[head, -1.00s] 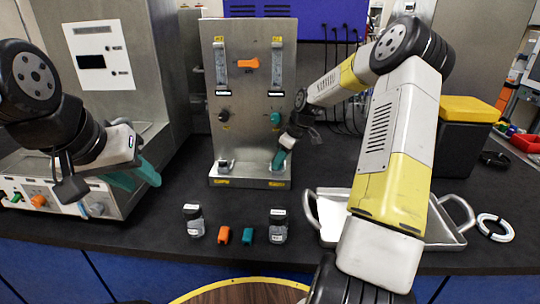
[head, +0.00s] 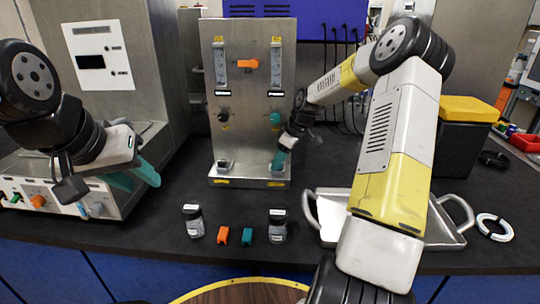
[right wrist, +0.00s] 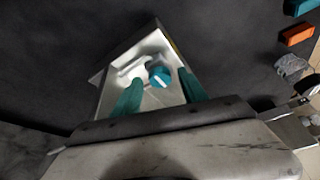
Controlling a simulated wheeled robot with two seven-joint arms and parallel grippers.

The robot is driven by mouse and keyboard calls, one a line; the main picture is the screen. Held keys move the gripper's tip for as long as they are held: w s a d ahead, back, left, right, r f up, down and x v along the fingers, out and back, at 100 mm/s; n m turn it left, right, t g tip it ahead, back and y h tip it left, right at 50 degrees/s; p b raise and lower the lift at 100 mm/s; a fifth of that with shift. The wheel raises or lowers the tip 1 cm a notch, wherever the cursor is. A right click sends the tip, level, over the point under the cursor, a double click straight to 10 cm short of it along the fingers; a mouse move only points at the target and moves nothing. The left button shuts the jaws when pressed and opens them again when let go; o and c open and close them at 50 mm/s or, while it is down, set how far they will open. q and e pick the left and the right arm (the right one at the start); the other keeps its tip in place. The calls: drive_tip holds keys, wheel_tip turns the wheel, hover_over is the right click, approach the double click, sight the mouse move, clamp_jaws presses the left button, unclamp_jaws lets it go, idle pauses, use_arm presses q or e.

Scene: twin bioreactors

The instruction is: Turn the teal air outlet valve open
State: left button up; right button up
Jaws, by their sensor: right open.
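A teal round knob with a white mark (right wrist: 160,76) shows in the right wrist view, over the bright metal foot of the panel. My right gripper (right wrist: 160,82) is open, with one teal finger on each side of this knob; I cannot tell whether they touch it. Another teal knob (head: 275,118) sits higher on the metal panel (head: 250,135). My left gripper (head: 140,176) hangs at the left, away from the panel; its finger gap is unclear.
A black knob (head: 224,116) and an orange handle (head: 248,64) are on the panel. Two vials (head: 193,221) (head: 278,226), an orange piece (head: 223,236) and a teal piece (head: 247,235) stand in front. A metal tray (head: 330,232) lies at the right under my right arm.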

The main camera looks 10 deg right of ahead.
drive_tip(key=v, duration=0.7)
drive_tip(key=shift+d+r, duration=0.2)
drive_tip(key=shift+r, duration=0.1)
drive_tip(key=shift+s, duration=0.1)
drive_tip(key=s+a+r+m+t, duration=0.1)
drive_tip(key=s+a+r+m, duration=0.1)
drive_tip(key=s, duration=0.8)
drive_tip(key=s+a+r+m+t, duration=0.1)
drive_tip(key=s+a+r+m, duration=0.2)
drive_tip(key=s+r, duration=0.4)
drive_tip(key=s+a+r+m+t+h, duration=0.1)
drive_tip(key=s+a+r+m, duration=0.2)
drive_tip(key=s, duration=1.1)
drive_tip(key=shift+s+a+r+m, duration=0.2)
drive_tip(key=shift+s+r+m, duration=0.2)
drive_tip(key=shift+r+m, duration=0.5)
